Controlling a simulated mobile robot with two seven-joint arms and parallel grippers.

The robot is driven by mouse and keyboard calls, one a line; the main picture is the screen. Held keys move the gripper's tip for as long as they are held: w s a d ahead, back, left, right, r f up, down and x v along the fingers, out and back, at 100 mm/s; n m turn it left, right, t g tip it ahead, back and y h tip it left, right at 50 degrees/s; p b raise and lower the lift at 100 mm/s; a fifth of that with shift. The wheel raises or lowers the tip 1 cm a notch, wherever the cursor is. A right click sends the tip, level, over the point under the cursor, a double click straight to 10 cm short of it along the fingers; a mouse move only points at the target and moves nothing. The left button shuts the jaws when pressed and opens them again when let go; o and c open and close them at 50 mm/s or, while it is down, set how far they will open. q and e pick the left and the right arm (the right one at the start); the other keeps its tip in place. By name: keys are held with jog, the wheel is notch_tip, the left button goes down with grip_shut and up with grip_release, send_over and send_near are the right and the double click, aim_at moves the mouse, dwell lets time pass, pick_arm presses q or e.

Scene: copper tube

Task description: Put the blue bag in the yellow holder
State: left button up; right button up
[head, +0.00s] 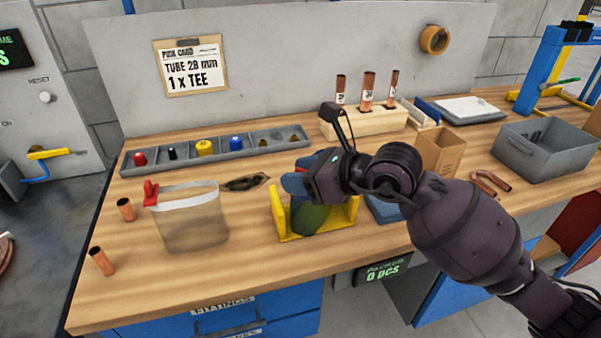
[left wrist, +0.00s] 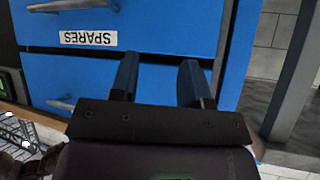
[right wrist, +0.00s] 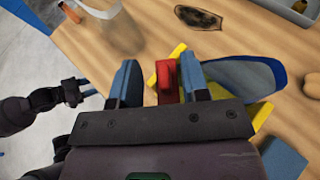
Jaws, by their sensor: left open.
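The yellow holder (head: 285,228) stands near the front edge of the table in the head view; its yellow parts also show in the right wrist view (right wrist: 262,115). The blue bag (head: 308,218) sits upright between the holder's sides, its top hidden by my right gripper (head: 297,184). The right wrist view shows its blue-rimmed mouth (right wrist: 243,76) and a red clip (right wrist: 166,80) at one end. My right gripper (right wrist: 160,82) is open, with the red clip between its fingers and a gap showing on the left. My left gripper (left wrist: 158,80) is open and empty, facing the blue drawers.
A clear bag with a red clip (head: 190,220) stands left of the holder. Copper fittings (head: 102,261) lie at the left edge. A grey parts tray (head: 220,147) lies behind. A cardboard box (head: 440,152) and a grey bin (head: 545,150) stand on the right.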

jog(key=shift+o, duration=0.3)
jog(key=shift+r, duration=0.1)
jog(key=shift+d+r, duration=0.1)
jog(key=shift+d, duration=0.1)
jog(key=v, duration=1.1)
jog(key=shift+s+d+p, duration=0.25)
jog(key=shift+p, duration=0.15)
